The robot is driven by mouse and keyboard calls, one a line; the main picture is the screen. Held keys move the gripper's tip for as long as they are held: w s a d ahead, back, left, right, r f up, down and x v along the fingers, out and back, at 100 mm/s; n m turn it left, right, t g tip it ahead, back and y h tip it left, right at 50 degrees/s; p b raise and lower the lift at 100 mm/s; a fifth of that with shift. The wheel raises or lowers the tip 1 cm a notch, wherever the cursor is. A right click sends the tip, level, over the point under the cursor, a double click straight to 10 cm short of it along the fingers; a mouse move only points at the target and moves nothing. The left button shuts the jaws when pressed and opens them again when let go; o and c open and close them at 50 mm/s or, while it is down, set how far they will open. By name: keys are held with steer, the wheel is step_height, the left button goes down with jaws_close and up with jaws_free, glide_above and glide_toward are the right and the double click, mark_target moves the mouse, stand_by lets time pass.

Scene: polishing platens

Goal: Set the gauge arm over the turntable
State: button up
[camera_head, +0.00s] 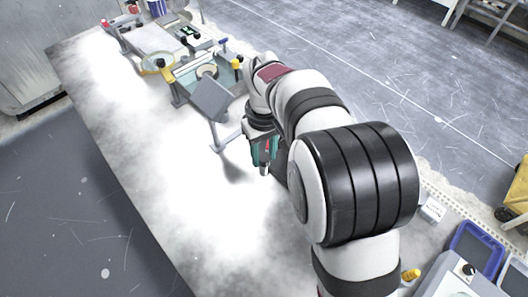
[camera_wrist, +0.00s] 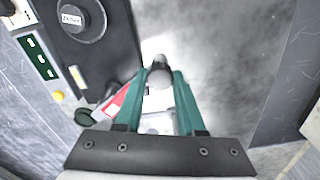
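My gripper (camera_head: 264,164) points down over the white-hazed bench, right of a tilted grey plate on a stand. In the wrist view its two teal fingers (camera_wrist: 161,78) stand either side of a small grey rounded piece (camera_wrist: 159,77) with a dark end. I cannot tell whether the fingers grip this piece or only flank it. A round grey disc (camera_head: 206,72) sits in a teal-edged unit at the back of the bench; it may be the turntable. The tilted grey plate (camera_head: 210,97) stands in front of it. I cannot make out the gauge arm for certain.
A yellow-rimmed round dish (camera_head: 157,64) stands left of the teal unit. The bench's left front is clear. A blue tray (camera_head: 477,250) lies at the lower right. In the wrist view, a dark panel with a labelled round part (camera_wrist: 80,18) is near the fingers' left.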

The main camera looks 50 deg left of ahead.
jaws_close()
stand_by(0.9)
